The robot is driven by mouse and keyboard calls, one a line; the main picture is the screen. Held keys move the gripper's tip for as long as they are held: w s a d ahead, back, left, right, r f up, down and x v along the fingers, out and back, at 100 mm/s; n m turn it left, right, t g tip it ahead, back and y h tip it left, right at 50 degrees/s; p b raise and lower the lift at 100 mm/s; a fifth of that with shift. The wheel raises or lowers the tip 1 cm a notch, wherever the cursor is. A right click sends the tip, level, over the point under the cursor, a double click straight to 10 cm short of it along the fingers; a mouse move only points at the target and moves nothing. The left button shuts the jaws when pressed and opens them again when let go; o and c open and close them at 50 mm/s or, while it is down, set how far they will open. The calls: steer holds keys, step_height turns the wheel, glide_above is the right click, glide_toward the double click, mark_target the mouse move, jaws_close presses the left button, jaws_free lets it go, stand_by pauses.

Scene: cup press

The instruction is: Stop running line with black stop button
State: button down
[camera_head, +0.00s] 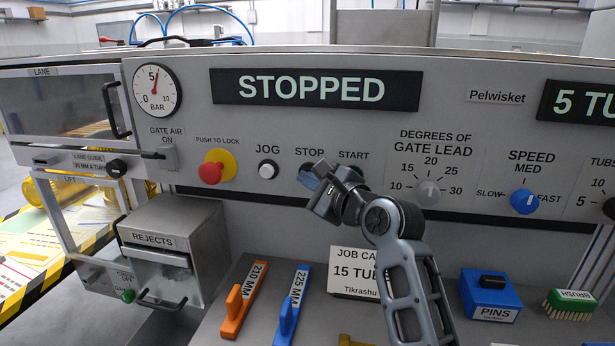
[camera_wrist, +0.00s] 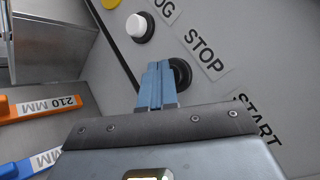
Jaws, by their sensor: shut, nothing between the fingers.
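The black stop button (camera_wrist: 183,73) shows in the wrist view beside the STOP label, partly hidden behind my fingertips. In the head view my gripper (camera_head: 312,178) covers most of it, below the word STOP. My gripper is shut and empty; its blue fingers (camera_wrist: 158,84) point at the panel, with their tips at the button's left side in the wrist view. I cannot tell whether they touch it. The display (camera_head: 315,88) reads STOPPED.
The white jog button (camera_head: 268,169) and red push-to-lock button (camera_head: 217,167) are left of my gripper. The start button is hidden behind my arm. An orange 210 MM piece (camera_head: 243,302), a blue 225 MM piece (camera_head: 291,306) and a job card (camera_head: 352,272) are below.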

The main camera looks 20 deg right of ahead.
steer(key=shift+s, duration=0.1)
steer(key=shift+s+a+p, duration=0.55)
steer(key=shift+s+p, duration=0.15)
steer(key=shift+p, duration=0.05)
steer(key=s+a+p, duration=0.1)
steer(key=s, duration=0.1)
steer(key=s+a+p, duration=0.2)
stand_by(0.5)
stand_by(0.7)
